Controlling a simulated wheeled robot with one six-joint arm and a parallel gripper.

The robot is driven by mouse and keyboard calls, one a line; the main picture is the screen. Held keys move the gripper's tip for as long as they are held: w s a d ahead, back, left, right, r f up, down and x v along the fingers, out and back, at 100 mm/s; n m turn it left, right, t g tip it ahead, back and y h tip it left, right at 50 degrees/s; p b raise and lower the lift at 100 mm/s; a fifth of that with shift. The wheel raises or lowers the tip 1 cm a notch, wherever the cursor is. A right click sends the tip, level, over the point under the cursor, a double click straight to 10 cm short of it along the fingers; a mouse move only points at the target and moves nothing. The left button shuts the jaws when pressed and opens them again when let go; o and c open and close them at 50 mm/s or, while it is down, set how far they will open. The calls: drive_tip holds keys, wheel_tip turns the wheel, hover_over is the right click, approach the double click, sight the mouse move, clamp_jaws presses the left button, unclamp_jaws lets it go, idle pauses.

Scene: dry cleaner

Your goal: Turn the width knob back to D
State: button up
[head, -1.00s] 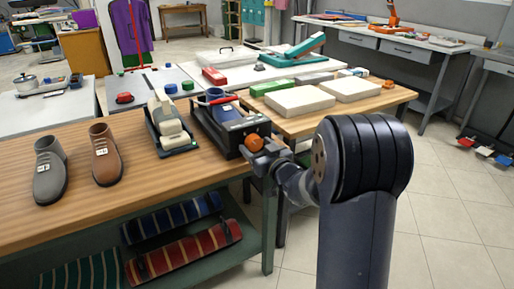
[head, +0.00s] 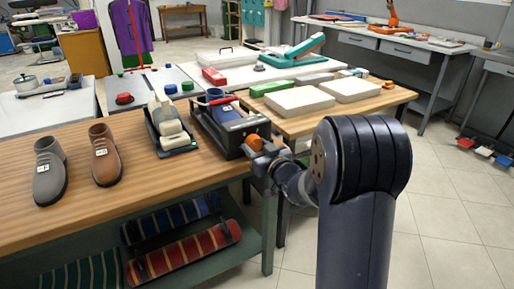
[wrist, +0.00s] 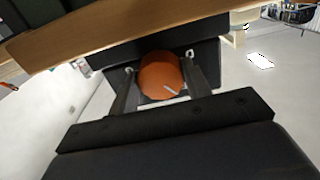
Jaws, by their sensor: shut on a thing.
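The width knob is an orange round knob (wrist: 160,76) on the front end of a black shoe stretcher machine (head: 228,130). In the wrist view a pale pointer mark shows on the knob's face, toward its lower right. My gripper (wrist: 163,90) has one finger on each side of the knob and is shut on it. In the head view the knob (head: 254,142) shows just beyond my gripper (head: 262,153). A blue shoe (head: 222,104) sits in the machine. The letters around the knob cannot be read.
A second shoe device (head: 172,130) with pale blocks stands left of the machine. A grey shoe (head: 49,170) and a brown shoe (head: 104,156) with tags stand on the wooden table (head: 60,220). Striped rolls (head: 185,255) lie on the shelf below.

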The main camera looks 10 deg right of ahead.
drive_tip(key=shift+f+b, duration=0.1)
drive_tip(key=shift+b, duration=0.2)
drive_tip(key=n+b, duration=0.3)
drive_tip(key=shift+f, duration=0.15)
drive_tip(key=n+b, duration=0.4)
drive_tip(key=shift+d+n, duration=0.1)
drive_tip(key=shift+n, duration=0.2)
drive_tip(key=n+b, duration=0.2)
drive_tip(key=n, duration=0.1)
drive_tip(key=shift+b, duration=0.3)
drive_tip(key=shift+r+n+b, duration=0.25)
drive_tip(key=shift+n+b, duration=0.65)
drive_tip(key=shift+n, duration=0.8)
drive_tip(key=o, duration=1)
